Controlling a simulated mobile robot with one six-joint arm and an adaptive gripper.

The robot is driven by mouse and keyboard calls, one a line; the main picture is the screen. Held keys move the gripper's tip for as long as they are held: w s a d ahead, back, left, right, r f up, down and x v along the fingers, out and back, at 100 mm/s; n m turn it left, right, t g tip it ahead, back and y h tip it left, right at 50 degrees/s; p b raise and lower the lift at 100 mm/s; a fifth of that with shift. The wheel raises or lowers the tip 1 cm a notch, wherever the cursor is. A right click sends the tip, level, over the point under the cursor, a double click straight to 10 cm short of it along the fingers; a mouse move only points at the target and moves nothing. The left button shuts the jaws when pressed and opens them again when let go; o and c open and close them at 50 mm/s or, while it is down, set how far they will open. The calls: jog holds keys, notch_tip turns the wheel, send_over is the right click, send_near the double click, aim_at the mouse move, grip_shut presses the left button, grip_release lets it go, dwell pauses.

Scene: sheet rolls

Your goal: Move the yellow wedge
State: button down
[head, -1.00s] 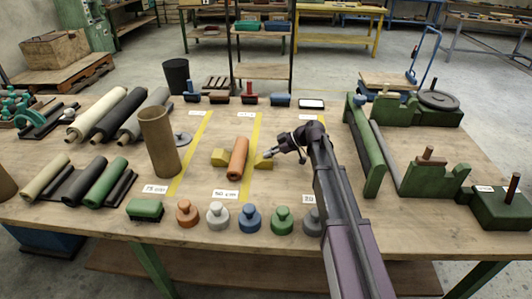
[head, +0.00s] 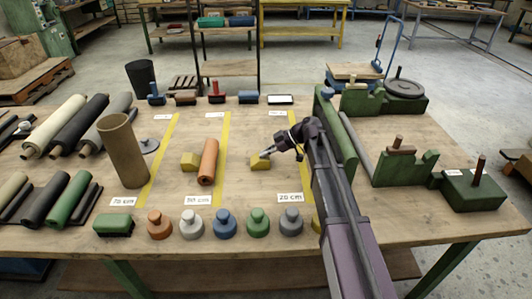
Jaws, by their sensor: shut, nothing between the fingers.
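A yellow wedge (head: 260,163) lies on the table right of the orange roll (head: 208,162), with bare wood between them. A second yellow wedge (head: 189,161) sits against or very close to the roll's left side. In the head view my gripper (head: 266,154) is low at the upper right of the right-hand wedge. It is shut with nothing held. Its tip overlaps the wedge in the picture, and I cannot tell whether it touches.
Yellow tape lines run across the table, with a "20 cm" label (head: 290,198) nearby. A row of knobbed weights (head: 225,225) stands along the front. A brown tube (head: 122,150) stands upright at left. Green fixtures (head: 400,165) are at right.

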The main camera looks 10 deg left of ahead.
jog(key=shift+d+f, duration=0.1)
jog(key=shift+d, duration=0.1)
jog(key=shift+a+r+p, duration=0.2)
jog(key=shift+r+p, duration=0.15)
jog(key=shift+p, duration=0.1)
jog(key=shift+w+r+p, duration=0.1)
jog(key=shift+r+p, duration=0.25)
jog(key=shift+r, duration=0.05)
jog(key=shift+f, duration=0.1)
